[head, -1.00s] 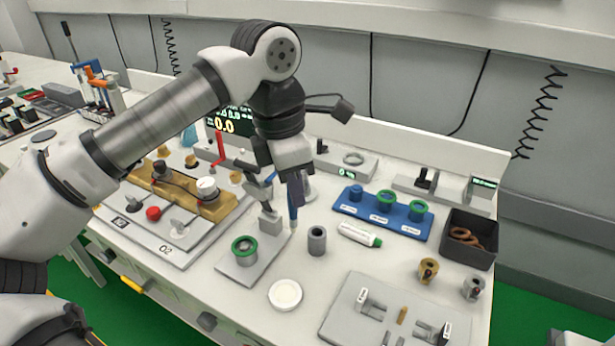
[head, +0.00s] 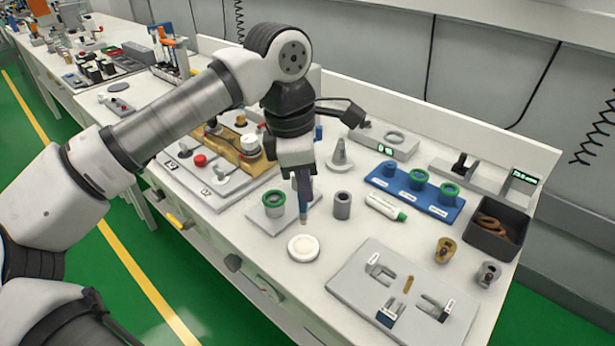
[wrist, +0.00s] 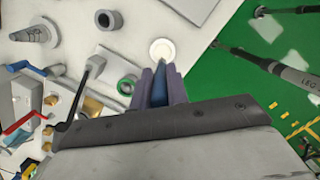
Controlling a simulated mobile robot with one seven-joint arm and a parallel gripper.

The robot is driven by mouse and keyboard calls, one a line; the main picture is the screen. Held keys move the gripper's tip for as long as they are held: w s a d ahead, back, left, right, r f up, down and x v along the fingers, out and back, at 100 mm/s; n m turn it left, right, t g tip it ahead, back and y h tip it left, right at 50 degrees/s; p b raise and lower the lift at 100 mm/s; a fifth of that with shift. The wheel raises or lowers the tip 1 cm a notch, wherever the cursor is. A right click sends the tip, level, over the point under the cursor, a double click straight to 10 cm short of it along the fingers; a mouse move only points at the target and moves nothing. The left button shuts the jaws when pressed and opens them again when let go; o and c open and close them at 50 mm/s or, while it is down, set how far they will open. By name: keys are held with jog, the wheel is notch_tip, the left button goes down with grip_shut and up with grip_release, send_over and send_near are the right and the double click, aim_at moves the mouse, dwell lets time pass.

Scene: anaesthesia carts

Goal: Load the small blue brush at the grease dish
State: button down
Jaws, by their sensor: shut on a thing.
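My gripper (head: 304,200) is shut on the small blue brush (head: 303,212) and points it downward. The brush also shows between the dark purple fingers in the wrist view (wrist: 160,74). The grease dish appears to be the round white dish (head: 304,248) at the bench's front. The brush's tip shows just behind and above the dish in the head view. In the wrist view the brush end lies close to the dish's rim (wrist: 162,49). The exact height of the tip over the bench cannot be told.
A green-rimmed cup (head: 272,203) on a grey plate stands left of the brush. A grey cylinder (head: 342,205) stands to its right. A white tube with a green cap (head: 385,206) and a grey fixture plate (head: 350,287) lie farther right. Bare bench surrounds the dish.

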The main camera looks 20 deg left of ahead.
aim_at(305, 211)
jog(key=shift+f+b, duration=1.6)
jog(key=shift+f, duration=1.2)
jog(key=shift+f+b, duration=0.6)
jog(key=shift+b, duration=0.15)
dwell(0.4)
jog(key=shift+r+p, duration=2.05)
jog(key=shift+r, duration=1.5)
